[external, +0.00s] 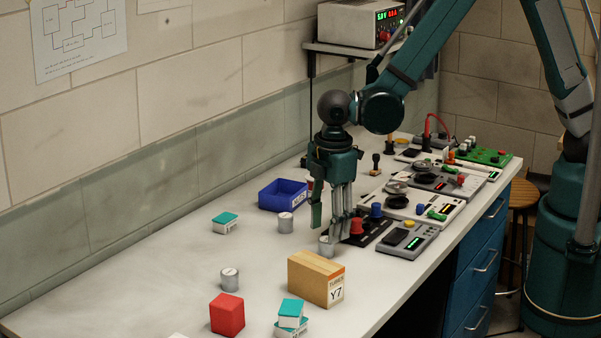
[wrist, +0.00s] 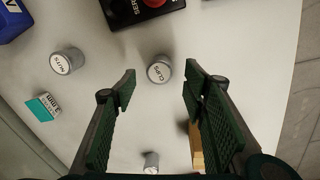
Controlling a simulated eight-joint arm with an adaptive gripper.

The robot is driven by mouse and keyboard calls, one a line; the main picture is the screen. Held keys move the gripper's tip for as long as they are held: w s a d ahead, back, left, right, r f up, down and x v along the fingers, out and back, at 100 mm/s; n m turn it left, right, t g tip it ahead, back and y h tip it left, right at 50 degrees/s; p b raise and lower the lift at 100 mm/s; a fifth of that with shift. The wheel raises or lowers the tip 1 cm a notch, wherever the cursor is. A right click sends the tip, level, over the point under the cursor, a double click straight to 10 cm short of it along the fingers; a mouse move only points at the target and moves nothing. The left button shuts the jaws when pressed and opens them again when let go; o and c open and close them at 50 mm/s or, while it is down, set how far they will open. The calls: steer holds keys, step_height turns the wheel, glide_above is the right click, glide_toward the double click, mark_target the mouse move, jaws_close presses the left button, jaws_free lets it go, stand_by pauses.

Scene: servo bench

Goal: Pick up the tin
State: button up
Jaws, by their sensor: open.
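Three small grey tins with white lids stand on the bench. One, lettered CLIPS in the wrist view (wrist: 159,70), is just beyond and between my fingertips; in the external view this tin (external: 326,246) is partly hidden by my fingers. A second tin (external: 286,223) stands to its left, near the blue bin, and shows at upper left in the wrist view (wrist: 67,61). A third tin (external: 230,279) stands nearer the camera, and shows at the bottom of the wrist view (wrist: 151,162). My gripper (external: 327,228) points down, open and empty, its fingers spread either side in the wrist view (wrist: 160,82).
A blue bin (external: 282,195), teal-topped boxes (external: 225,222) and a red block (external: 227,315) stand around. The left bench is mostly clear.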

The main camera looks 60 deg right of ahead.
mark_target(326, 239)
steer(key=shift+f, duration=0.25)
steer(key=shift+w+f, duration=0.15)
steer(key=shift+f, duration=1.15)
steer(key=shift+w+f, duration=0.1)
steer(key=shift+f, duration=1.15)
steer(key=c, duration=1)
